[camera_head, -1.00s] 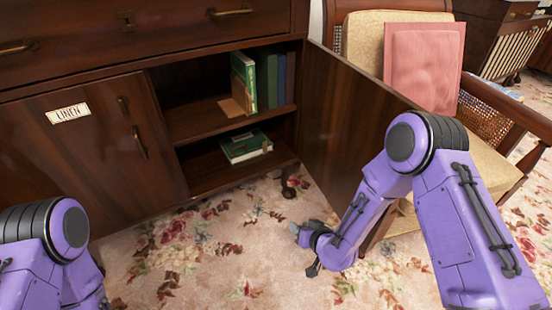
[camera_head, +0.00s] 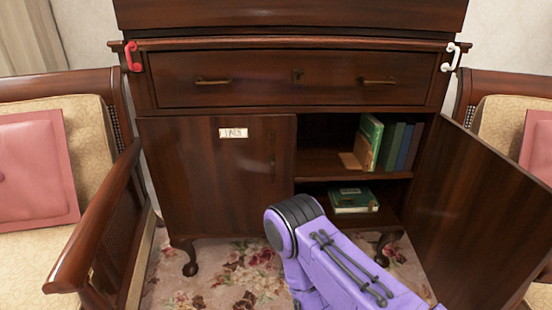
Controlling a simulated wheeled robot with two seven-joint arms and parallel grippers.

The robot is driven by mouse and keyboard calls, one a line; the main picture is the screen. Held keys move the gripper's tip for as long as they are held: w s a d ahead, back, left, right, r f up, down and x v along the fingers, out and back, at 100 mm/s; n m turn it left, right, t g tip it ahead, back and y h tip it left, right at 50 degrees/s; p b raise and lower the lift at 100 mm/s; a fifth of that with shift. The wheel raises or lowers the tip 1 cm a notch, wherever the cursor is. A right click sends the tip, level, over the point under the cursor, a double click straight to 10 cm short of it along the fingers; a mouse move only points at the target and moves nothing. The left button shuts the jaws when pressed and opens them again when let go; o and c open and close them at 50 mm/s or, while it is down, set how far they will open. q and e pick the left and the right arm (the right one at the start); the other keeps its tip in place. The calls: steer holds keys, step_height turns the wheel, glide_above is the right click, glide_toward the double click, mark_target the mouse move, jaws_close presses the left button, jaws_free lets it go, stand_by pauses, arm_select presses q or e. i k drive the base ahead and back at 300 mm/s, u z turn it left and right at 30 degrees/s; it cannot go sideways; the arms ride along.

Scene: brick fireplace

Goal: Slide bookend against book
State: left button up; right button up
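A row of upright books stands on the upper shelf of the open cabinet compartment, with a green book (camera_head: 370,140) with pale pages at its left end, leaning slightly. A tan wooden bookend (camera_head: 350,161) is at the left of this green book, its flat foot pointing left. I cannot tell whether it touches the book. Darker green and blue books (camera_head: 401,146) stand to the right. My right arm rises from the lower right with its elbow in front of the cabinet's lower part. Neither gripper shows.
The cabinet door (camera_head: 478,210) stands open at the right. Green books (camera_head: 353,200) lie flat on the lower shelf (camera_head: 386,218). The left door (camera_head: 215,185) is shut. An armchair (camera_head: 90,200) is close at left, another (camera_head: 510,110) at right. Patterned carpet (camera_head: 235,278) lies in front.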

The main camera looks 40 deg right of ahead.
mark_target(360, 160)
steer(key=u, duration=0.9)
steer(key=k, duration=0.75)
steer(key=z, duration=1.55)
steer(key=i, duration=1)
